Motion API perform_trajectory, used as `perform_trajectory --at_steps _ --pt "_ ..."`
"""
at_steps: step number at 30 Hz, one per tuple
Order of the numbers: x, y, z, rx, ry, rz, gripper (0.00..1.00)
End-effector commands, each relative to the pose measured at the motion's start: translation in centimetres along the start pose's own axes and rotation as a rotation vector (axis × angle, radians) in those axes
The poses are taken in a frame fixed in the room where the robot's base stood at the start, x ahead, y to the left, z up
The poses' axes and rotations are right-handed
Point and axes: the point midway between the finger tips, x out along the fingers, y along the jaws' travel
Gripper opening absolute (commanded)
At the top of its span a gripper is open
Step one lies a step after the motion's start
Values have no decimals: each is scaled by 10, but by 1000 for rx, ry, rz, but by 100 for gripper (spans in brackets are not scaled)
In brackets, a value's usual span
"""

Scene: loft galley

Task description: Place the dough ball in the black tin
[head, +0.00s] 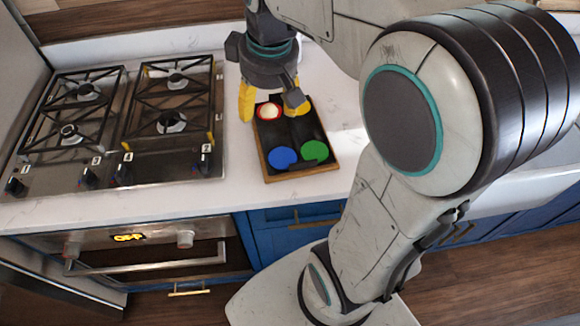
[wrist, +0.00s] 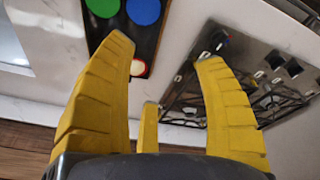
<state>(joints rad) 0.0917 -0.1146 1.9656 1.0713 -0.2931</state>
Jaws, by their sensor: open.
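A pale, whitish ball, apparently the dough ball (head: 268,110), sits at the red round spot of a black tray with a wooden rim (head: 268,164). It shows in the wrist view as a pale patch ringed in red (wrist: 138,67). The tray, the only black tin-like thing I can make out, also has a blue round (head: 283,158) and a green round (head: 315,151). My gripper (head: 271,108) is open above the tray's far end, its yellow fingers apart around the ball's position. In the wrist view the gripper (wrist: 163,52) holds nothing. A finger hides the tray's far right part.
A gas hob (head: 130,120) with black grates and knobs stands left of the tray. The white counter (head: 225,205) is clear in front of the tray. Blue cabinets (head: 295,222) and an oven (head: 150,250) lie below its front edge.

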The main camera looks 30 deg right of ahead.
Motion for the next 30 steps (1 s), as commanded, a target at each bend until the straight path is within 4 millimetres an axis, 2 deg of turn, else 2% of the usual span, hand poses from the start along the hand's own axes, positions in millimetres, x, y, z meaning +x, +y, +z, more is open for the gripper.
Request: perform_trajectory --at_steps 1,6,13,19,30 --pt "-4 -9 17 21 22 3 65" --pt "-5 -31 65 98 79 5 65" --pt "4 -49 110 172 130 0 65" --pt "10 -55 126 201 150 -3 65" --pt "12 -56 129 206 152 -4 65"
